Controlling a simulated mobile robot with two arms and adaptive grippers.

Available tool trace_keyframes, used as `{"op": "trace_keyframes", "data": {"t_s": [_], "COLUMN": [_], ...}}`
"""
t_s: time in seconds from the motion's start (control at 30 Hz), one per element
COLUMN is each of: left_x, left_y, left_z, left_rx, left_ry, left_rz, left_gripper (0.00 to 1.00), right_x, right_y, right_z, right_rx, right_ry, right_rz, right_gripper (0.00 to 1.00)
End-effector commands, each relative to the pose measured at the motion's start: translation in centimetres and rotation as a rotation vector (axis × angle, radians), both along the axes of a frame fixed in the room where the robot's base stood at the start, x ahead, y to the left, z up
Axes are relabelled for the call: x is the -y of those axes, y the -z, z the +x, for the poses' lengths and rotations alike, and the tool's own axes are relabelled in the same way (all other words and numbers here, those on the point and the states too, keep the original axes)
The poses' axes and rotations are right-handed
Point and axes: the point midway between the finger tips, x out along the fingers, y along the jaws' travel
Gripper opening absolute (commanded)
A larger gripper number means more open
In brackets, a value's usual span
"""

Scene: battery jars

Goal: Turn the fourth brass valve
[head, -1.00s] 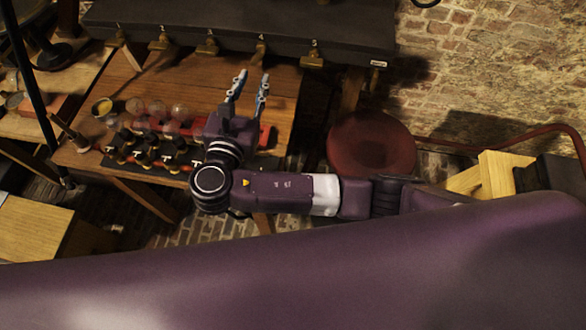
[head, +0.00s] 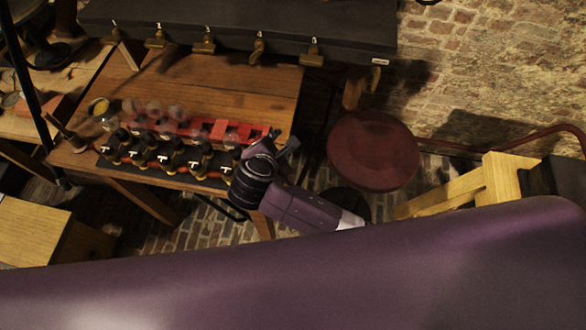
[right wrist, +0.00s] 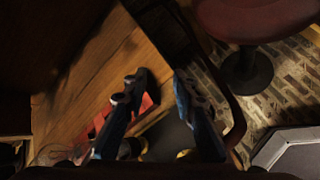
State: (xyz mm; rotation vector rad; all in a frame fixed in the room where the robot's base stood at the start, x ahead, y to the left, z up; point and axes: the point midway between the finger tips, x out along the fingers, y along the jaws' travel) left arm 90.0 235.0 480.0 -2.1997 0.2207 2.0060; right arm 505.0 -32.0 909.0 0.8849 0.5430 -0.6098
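A row of numbered brass valves hangs along the front of a long dark trough at the top of the head view. The fourth brass valve (head: 257,48) shows a narrow, upright-looking handle, unlike the wider handles of the third valve (head: 204,44) and the fifth valve (head: 312,55). My right gripper (head: 283,146) is well below the valves, by the table's right front corner, touching none of them. In the right wrist view its two fingers (right wrist: 162,88) are apart with nothing between them. My left gripper is not in view.
The wooden table (head: 240,92) holds a red rack (head: 228,130), several glass jars and a row of dark bottles with labels. A round red stool (head: 372,150) stands to the right of the table. The back of the tabletop is clear.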

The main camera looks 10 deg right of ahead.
Motion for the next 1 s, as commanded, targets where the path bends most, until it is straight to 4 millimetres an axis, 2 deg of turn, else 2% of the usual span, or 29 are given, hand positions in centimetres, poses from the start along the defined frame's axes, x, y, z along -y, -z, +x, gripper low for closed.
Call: {"op": "trace_keyframes", "data": {"t_s": [0.03, 0.2, 0.43, 0.63, 1.0], "left_x": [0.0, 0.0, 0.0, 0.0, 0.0], "left_y": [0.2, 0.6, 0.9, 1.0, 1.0], "left_z": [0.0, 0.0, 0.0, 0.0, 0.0], "left_rx": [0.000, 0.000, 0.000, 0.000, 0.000], "left_ry": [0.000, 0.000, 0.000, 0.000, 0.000], "left_rz": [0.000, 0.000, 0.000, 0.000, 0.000], "left_gripper": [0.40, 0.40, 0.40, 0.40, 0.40], "right_x": [0.3, 1.3, 2.3, 2.7, 2.8], "right_y": [1.1, 4.0, 6.9, 7.9, 8.0], "right_z": [-0.5, -2.0, -3.6, -4.2, -4.3], "right_rx": [-0.018, -0.066, -0.112, -0.127, -0.129], "right_ry": [0.026, 0.123, 0.236, 0.282, 0.287], "right_rz": [0.037, 0.162, 0.287, 0.336, 0.342], "right_gripper": [0.25, 0.25, 0.25, 0.25, 0.25]}}
